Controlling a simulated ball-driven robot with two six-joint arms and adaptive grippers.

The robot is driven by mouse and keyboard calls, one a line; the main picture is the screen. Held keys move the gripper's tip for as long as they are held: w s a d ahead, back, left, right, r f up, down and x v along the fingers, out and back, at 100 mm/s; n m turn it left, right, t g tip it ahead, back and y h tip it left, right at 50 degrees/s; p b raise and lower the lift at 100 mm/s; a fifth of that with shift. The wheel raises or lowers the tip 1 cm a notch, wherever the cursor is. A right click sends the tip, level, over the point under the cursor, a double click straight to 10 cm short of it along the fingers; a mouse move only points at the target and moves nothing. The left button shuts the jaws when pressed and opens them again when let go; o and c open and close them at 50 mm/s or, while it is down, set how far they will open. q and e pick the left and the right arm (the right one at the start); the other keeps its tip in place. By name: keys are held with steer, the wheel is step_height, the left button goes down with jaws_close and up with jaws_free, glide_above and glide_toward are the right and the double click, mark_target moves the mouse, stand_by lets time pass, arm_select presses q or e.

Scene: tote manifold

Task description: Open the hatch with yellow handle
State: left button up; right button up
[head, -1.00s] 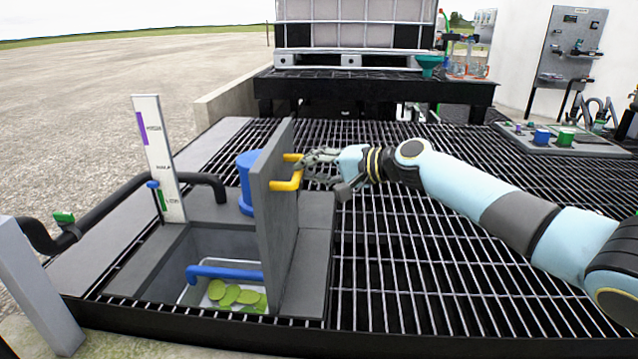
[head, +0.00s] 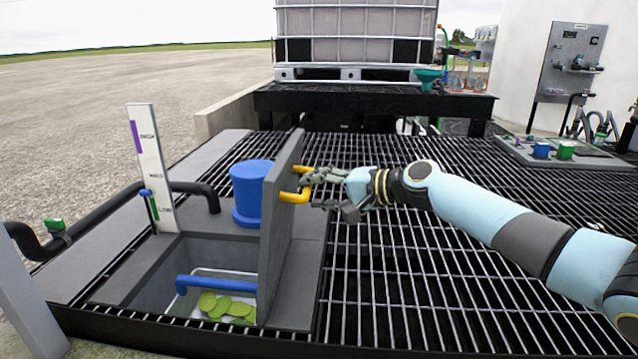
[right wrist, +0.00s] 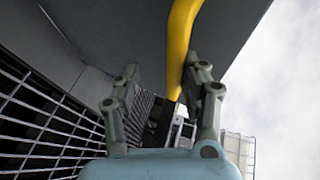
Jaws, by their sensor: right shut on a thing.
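The grey hatch (head: 281,215) stands raised on edge beside an open pit, leaning slightly to the right at its top. Its yellow handle (head: 296,197) is on the hatch's right face. My right gripper (head: 311,190) is at this handle, shut on it, with its arm reaching in from the right. In the right wrist view the yellow handle (right wrist: 180,45) passes close by the right-hand finger of my gripper (right wrist: 163,80). My left gripper is not in view.
The pit holds a blue bar (head: 215,284) and several green discs (head: 226,306) in a white tray. A blue cylinder (head: 252,190) stands behind the hatch, and a white gauge board (head: 150,170) stands left. Open grating (head: 400,280) lies right of the hatch.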

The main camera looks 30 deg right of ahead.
steer(key=shift+o, duration=0.4)
steer(key=shift+f, duration=0.35)
steer(key=shift+r, duration=0.2)
steer(key=shift+d+r, duration=0.1)
steer(key=v, duration=1.2)
